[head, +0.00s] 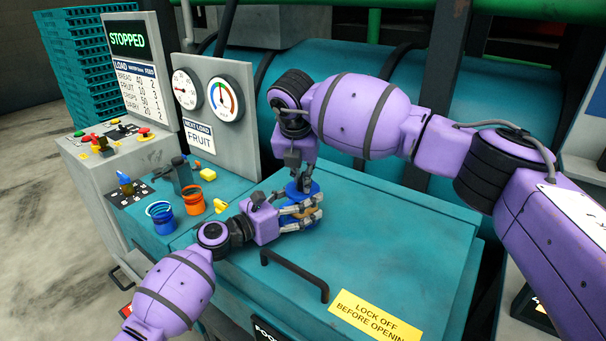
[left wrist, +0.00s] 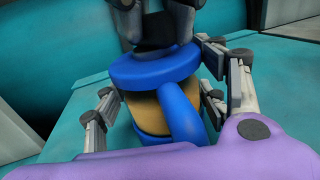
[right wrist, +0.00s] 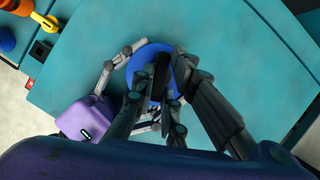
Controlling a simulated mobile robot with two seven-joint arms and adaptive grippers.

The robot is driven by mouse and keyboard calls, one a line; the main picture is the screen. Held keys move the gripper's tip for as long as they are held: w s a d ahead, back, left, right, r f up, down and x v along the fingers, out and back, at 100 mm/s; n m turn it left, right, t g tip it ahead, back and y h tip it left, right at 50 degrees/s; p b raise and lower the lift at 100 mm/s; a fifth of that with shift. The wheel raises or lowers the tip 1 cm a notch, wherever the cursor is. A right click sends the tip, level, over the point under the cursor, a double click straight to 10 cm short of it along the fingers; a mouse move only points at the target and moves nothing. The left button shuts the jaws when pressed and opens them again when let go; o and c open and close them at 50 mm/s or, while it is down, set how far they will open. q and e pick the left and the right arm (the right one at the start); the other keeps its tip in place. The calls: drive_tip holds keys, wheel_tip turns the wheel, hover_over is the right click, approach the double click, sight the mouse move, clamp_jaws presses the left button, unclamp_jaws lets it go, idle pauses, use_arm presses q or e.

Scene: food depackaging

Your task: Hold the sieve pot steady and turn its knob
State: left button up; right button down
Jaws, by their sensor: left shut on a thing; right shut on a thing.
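The sieve pot (head: 292,189) stands on the teal machine top, mostly hidden by my grippers in the head view. In the left wrist view the sieve pot (left wrist: 140,70) has a blue lid, a tan band and a blue handle (left wrist: 182,112) facing that camera. My left gripper (head: 303,212) is shut on the pot's body, fingers on both sides of it. The right wrist view shows the blue lid (right wrist: 146,60) beneath my right fingers (right wrist: 165,85).
An orange cup (head: 194,203) and a blue cup (head: 162,222) stand left of my left gripper. A black bar handle (head: 297,276) rises from the machine top (head: 395,240) in front. A gauge panel (head: 238,130) stands behind left. The top's right side is clear.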

drive_tip(key=m+h, duration=0.1)
drive_tip(key=m, duration=0.2)
drive_tip(key=shift+a+r+m, duration=0.1)
drive_tip(key=shift+a+m, duration=0.05)
drive_tip(key=shift+m, duration=0.25)
drive_tip(key=m+g+h, duration=0.1)
drive_tip(key=m, duration=0.2)
drive_tip(key=shift+w+m, duration=0.15)
drive_tip(key=shift+m, duration=0.15)
drive_tip(key=m+g, duration=0.1)
drive_tip(key=m, duration=0.2)
drive_tip(key=m+g+h, duration=0.1)
drive_tip(key=m, duration=0.1)
drive_tip(key=shift+w+a+m, duration=0.1)
drive_tip(key=shift+w+m, duration=0.05)
drive_tip(key=shift+m, duration=0.25)
drive_tip(key=shift+g+h, duration=0.3)
drive_tip(key=c, duration=1.8)
unclamp_jaws()
drive_tip(key=shift+o, duration=0.2)
